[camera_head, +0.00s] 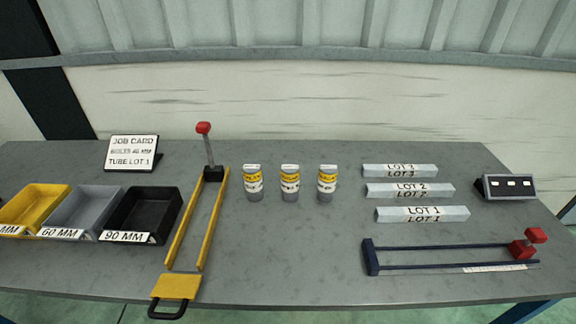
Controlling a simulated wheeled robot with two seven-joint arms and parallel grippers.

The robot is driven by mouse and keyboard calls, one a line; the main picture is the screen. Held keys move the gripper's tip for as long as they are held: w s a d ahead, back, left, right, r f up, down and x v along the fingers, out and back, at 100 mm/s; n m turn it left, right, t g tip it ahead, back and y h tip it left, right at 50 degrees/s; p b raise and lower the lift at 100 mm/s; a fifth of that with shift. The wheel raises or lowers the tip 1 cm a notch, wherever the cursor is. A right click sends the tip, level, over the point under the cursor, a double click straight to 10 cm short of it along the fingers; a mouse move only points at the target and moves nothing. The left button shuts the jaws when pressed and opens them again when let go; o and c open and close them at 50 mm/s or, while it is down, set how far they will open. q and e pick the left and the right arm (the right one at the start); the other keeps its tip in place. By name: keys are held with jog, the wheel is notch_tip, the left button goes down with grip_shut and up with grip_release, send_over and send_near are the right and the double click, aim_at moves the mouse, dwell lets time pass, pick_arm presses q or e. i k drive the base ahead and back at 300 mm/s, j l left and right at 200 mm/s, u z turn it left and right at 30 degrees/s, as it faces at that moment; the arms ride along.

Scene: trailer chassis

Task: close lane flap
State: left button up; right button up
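The lane is a pair of yellow rails (183,232) running from the back of the table toward its front edge. At its near end is a yellow flap (176,287) with a black handle (167,309). The flap lies folded outward at the table's front edge, with the handle reaching past the edge. At the far end stands a lever (209,150) with a red knob, on a dark block. The space between the rails looks empty. Neither gripper is in view.
Yellow, grey and black bins (145,215) stand left of the lane, with a job card (134,152) behind. Several yellow-labelled cans (290,183) stand to the right. Further right are white lot bars (422,214), a blue-railed fixture (440,256) with a red slider, and a dark box (508,187).

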aim_at(185, 288)
jog(key=u, duration=1.25)
